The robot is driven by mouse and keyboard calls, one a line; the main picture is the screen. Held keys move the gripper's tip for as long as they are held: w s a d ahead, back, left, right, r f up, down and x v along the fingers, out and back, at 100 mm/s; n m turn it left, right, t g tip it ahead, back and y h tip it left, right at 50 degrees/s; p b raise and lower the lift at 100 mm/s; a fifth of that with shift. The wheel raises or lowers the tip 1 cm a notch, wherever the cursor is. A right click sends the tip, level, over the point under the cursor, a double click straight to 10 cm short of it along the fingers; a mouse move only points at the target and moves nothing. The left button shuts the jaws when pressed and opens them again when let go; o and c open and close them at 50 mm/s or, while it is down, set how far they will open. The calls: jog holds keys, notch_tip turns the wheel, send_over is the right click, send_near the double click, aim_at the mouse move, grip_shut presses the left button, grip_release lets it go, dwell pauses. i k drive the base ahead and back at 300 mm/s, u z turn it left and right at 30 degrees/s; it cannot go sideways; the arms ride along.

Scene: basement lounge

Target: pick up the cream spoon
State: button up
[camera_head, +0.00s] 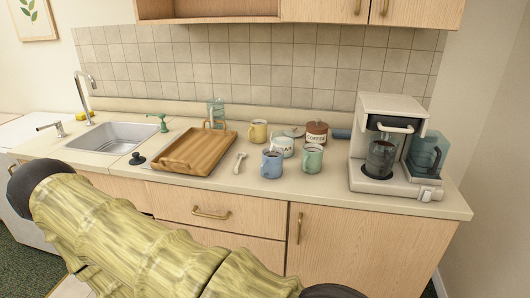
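The cream spoon (239,162) lies on the countertop between the wooden tray (197,150) on its left and a blue mug (272,164) on its right. It looks small and pale, with one end toward the counter's front edge. Nothing covers it. My arm crosses the lower left of the view, in front of the cabinets. My gripper is not in view, so its state and its distance from the spoon do not show.
A yellow mug (258,131), a green mug (312,158), a sugar jar (283,147) and a coffee jar (316,133) stand right of the spoon. A coffee machine (392,145) is farther right, a sink (112,137) left. Bare counter (235,182) lies in front of the spoon.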

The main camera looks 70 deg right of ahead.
aim_at(241, 156)
jog(key=u, duration=0.05)
jog(key=k, duration=0.1)
jog(key=z, duration=1.1)
